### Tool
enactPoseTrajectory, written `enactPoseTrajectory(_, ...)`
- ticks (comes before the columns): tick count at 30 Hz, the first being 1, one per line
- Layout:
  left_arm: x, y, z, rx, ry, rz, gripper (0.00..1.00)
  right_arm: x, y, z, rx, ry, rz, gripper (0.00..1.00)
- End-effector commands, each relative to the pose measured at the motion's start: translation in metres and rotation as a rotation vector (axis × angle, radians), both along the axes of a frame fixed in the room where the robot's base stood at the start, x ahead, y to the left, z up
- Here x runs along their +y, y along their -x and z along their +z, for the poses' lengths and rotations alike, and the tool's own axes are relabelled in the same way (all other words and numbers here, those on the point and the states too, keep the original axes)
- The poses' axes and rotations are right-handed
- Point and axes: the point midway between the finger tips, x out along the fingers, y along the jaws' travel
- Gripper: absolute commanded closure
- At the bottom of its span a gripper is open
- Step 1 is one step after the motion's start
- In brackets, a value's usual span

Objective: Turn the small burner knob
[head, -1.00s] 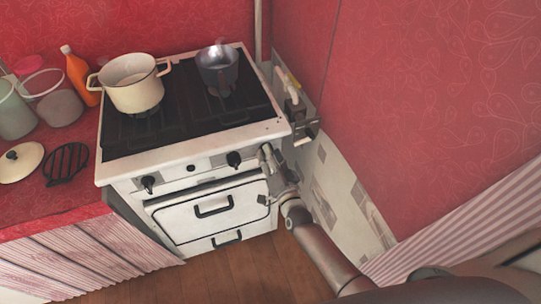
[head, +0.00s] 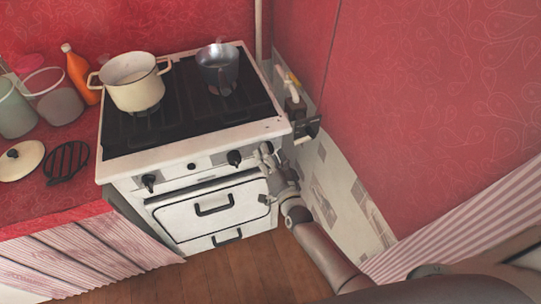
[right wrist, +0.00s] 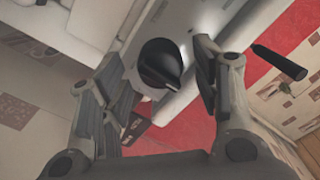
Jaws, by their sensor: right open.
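The white stove (head: 115,178) has a front panel with two black knobs, a left one (head: 148,183) and a right one (head: 235,158), and a small black button-like part (head: 191,166) between them. No label shows which is the small burner knob. My right gripper (head: 264,172) is at the panel's right end, close to the right knob. In the right wrist view a round black knob with a raised grip bar (right wrist: 161,66) appears between the spread fingers of my right gripper (right wrist: 158,76). The gripper is open; contact cannot be told. My left gripper is not in view.
A cream pot (head: 135,90) and a grey metal pot (head: 217,72) stand on the stove top. The oven door (head: 180,215) with its handle is below the knobs. The tiled wall (head: 335,180) is close to the right of my arm.

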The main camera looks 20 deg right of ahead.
Motion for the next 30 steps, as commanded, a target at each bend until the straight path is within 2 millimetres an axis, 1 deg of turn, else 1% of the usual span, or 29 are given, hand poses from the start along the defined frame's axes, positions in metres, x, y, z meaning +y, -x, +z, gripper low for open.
enactPoseTrajectory(5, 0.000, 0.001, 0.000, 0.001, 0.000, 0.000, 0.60, 0.000, 0.001, 0.000, -0.001, 0.000, -0.001, 0.43)
enactPoseTrajectory(8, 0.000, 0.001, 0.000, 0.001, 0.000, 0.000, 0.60, -0.001, 0.007, 0.000, 0.001, 0.000, -0.001, 0.43)
enactPoseTrajectory(11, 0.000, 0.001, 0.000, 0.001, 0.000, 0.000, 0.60, -0.001, 0.021, -0.001, 0.001, 0.000, -0.001, 0.43)
enactPoseTrajectory(21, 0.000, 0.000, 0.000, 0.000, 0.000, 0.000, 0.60, -0.003, 0.088, -0.001, 0.001, -0.001, 0.000, 0.43)
enactPoseTrajectory(25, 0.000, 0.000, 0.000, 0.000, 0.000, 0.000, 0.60, -0.004, 0.106, 0.000, 0.001, 0.000, 0.000, 0.43)
enactPoseTrajectory(30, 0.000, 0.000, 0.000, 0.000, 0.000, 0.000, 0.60, -0.004, 0.118, 0.000, 0.000, 0.000, 0.000, 0.43)
